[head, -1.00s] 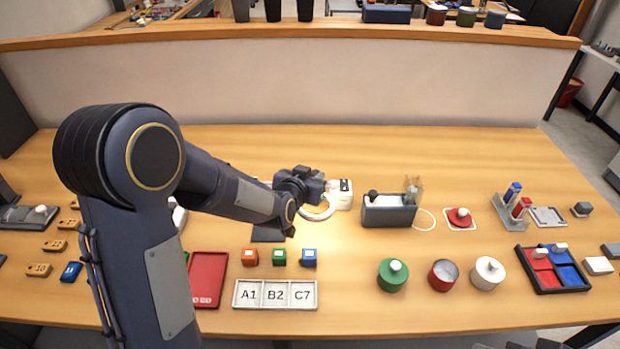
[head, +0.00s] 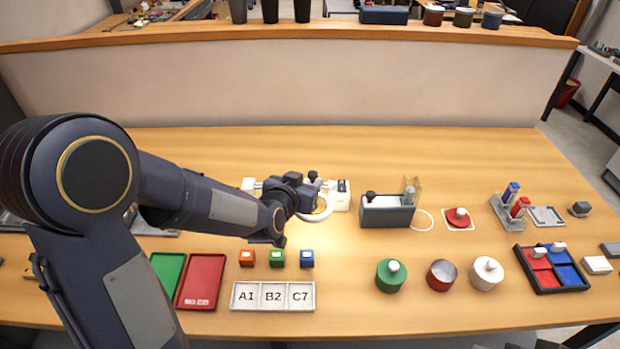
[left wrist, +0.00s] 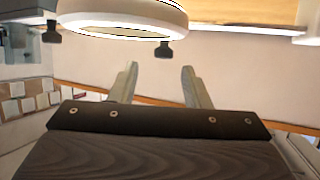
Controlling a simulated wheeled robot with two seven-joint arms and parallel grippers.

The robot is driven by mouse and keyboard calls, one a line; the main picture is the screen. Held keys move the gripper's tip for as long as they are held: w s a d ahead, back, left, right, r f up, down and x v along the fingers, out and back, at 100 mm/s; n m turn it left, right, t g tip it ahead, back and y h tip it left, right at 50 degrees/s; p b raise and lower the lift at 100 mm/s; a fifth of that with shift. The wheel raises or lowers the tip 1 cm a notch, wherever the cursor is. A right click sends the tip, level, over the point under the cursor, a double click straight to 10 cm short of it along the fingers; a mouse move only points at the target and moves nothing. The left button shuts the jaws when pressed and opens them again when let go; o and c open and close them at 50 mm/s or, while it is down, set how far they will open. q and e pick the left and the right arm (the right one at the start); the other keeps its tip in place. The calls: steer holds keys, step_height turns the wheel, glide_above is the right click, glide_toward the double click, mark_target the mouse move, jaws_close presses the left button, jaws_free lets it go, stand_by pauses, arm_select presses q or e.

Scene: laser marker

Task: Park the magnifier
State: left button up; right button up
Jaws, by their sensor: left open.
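The magnifier is a white ring head (head: 318,214) above the table near its middle, with a white block (head: 340,195) and a small dark knob (head: 313,176) beside it. My left gripper (head: 303,195) is right by the ring and hides part of it. In the left wrist view the glowing ring (left wrist: 120,18) crosses the top, with a dark knob (left wrist: 172,50) below its right side. The left gripper's two fingers (left wrist: 158,75) are apart with nothing between them, and the ring appears beyond the tips. Whether they touch the magnifier cannot be told. My right gripper is not in view.
A grey holder (head: 387,217) stands right of the magnifier. Lidded jars (head: 391,280) and a red-blue tray (head: 571,284) are further right. The back centre of the table is clear.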

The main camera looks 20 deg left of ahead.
arm_select(q)
steer(key=shift+v, duration=1.8)
steer(key=shift+s, duration=0.15)
steer(key=s+a+n+g+h, duration=0.2)
steer(key=s+g, duration=0.5)
steer(key=s, duration=1.9)
steer(key=shift+s+a+r+n+g, duration=0.3)
steer(key=shift+a+n+g, duration=0.15)
steer(key=shift+n, duration=0.15)
